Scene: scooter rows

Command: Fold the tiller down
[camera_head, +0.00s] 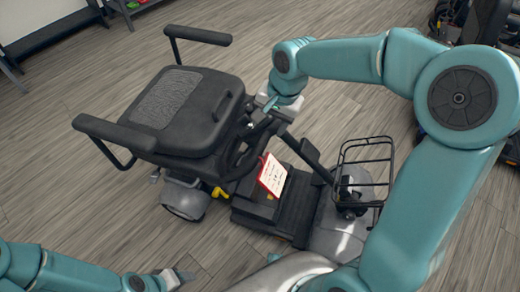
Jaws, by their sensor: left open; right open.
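A mobility scooter stands on the wood floor, its black seat (180,108) to the left and its grey front end to the right. The dark tiller (312,160) slants from the front end up toward the front edge of the seat. Its upper end is partly hidden by my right gripper. My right gripper (271,106) is open at the tiller's upper end, close to the seat. I cannot tell whether it touches the tiller. My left gripper (184,276) is open and empty, low in the picture, apart from the scooter.
A red-and-white card (272,175) sits above the scooter's footboard (285,212). A wire basket (366,165) stands at its front. A yellow lever (220,193) shows near the rear wheel (185,200). Another dark scooter (490,30) stands upper right. Floor left is clear.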

